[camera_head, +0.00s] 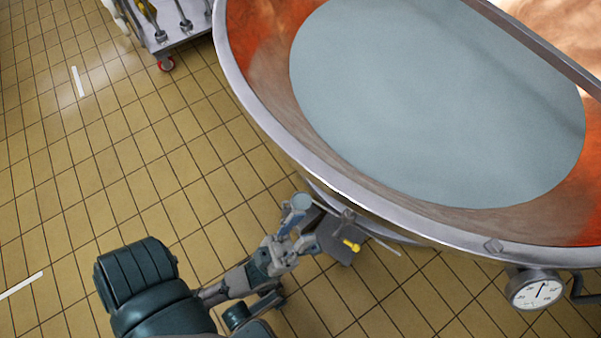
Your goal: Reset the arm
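My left arm comes in from the lower left and its gripper (302,222) is just below the near rim of the large copper vat (262,118). Its two fingers look spread apart, with nothing clearly seen between them. Just right of the fingers is a dark bracket or valve plate (333,243) with a yellow piece (350,246) on it. I cannot tell whether the fingers touch the plate. My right gripper is not in view.
The vat holds a pale grey-blue liquid (440,100) and fills the upper right. A round dial gauge (535,292) hangs under its rim at the lower right. A wheeled metal cart (180,35) stands at the top left. The tiled floor (110,150) on the left is clear.

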